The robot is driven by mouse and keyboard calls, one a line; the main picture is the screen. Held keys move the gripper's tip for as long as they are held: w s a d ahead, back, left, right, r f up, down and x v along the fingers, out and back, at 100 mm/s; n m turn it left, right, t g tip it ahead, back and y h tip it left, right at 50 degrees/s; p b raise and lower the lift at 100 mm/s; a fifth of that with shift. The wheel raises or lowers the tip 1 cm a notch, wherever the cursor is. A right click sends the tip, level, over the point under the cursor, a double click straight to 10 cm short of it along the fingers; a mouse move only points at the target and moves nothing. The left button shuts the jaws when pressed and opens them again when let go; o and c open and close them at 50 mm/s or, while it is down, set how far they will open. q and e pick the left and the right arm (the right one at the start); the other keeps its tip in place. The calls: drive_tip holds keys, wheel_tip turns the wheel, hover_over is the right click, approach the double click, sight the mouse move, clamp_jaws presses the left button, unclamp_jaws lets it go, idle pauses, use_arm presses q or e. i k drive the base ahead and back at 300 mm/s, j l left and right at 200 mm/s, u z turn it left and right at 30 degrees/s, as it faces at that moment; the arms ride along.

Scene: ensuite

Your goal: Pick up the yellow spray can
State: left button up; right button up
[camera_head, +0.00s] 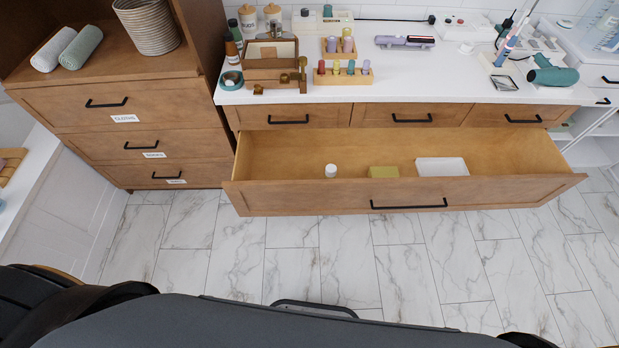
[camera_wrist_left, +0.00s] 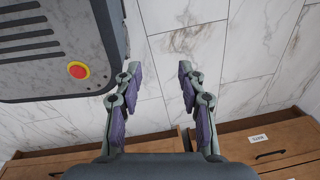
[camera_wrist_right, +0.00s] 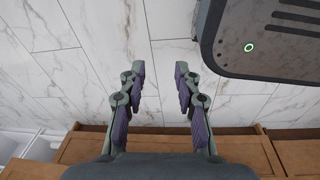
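I cannot make out a yellow spray can in any view. My left gripper (camera_wrist_left: 159,73) is open and empty over the marble floor, with its two fingers apart. My right gripper (camera_wrist_right: 159,71) is also open and empty over the floor. Neither gripper shows in the head view. The pulled-out drawer (camera_head: 290,196) holds a small white bottle (camera_head: 331,171), an olive-yellow box (camera_head: 383,172) and a white tray (camera_head: 442,167).
The white counter (camera_head: 400,85) carries a wooden organizer (camera_head: 272,62), a rack of small coloured bottles (camera_head: 343,79) and a teal hair dryer (camera_head: 553,75). The open drawer juts out over the floor. The tiled floor (camera_head: 300,250) before it is clear.

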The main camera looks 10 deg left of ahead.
sight(330, 173)
drive_tip(key=i+j+z, duration=0.3)
drive_tip(key=j, duration=0.4)
drive_tip(key=j+z, duration=0.35)
drive_tip(key=j, duration=0.4)
drive_tip(key=i+j+z, duration=0.1)
drive_tip(key=j+z, duration=0.2)
drive_tip(key=j, duration=0.5)
